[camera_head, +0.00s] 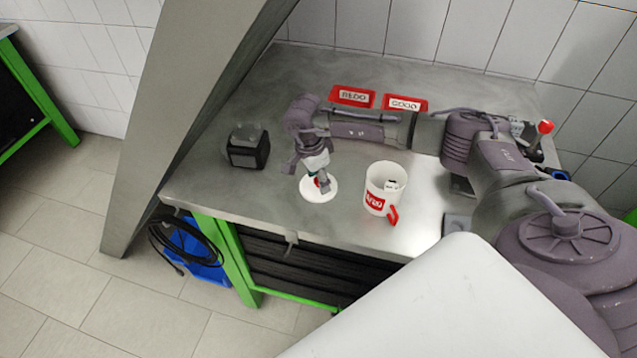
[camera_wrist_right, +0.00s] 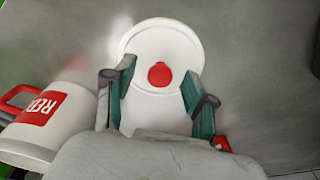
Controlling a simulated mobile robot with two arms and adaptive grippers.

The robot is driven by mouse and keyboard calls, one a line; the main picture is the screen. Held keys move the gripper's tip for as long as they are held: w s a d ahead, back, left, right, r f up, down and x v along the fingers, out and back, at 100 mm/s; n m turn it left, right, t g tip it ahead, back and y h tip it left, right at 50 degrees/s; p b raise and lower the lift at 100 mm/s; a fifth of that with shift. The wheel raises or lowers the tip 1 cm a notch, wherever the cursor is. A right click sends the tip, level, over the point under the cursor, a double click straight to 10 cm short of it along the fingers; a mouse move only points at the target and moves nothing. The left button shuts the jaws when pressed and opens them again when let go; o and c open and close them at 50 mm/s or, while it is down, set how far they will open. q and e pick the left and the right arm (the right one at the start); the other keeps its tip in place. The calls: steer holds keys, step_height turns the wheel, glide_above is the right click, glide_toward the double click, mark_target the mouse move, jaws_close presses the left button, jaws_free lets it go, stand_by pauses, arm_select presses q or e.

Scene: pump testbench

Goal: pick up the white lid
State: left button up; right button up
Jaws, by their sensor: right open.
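The white lid (camera_head: 313,196) lies flat on the metal bench, near its front edge, in the head view. In the wrist view the lid (camera_wrist_right: 180,35) is a round white disc with a raised rim and a red knob (camera_wrist_right: 160,74) in its middle. My right gripper (camera_head: 318,182) reaches down over the lid and partly covers it. In the wrist view the right gripper (camera_wrist_right: 158,74) is open, one teal-padded finger on each side of the knob, with gaps between. I cannot tell how high the fingertips are above the lid. My left gripper is not in view.
A white mug-like container (camera_head: 385,183) with a red label and handle stands right of the lid, close to the gripper. A black box-shaped device (camera_head: 248,147) stands to the left. Two red labelled signs (camera_head: 353,96) (camera_head: 405,104) lie behind my right arm. Bare bench lies left of the lid.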

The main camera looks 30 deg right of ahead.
steer(key=c, duration=1)
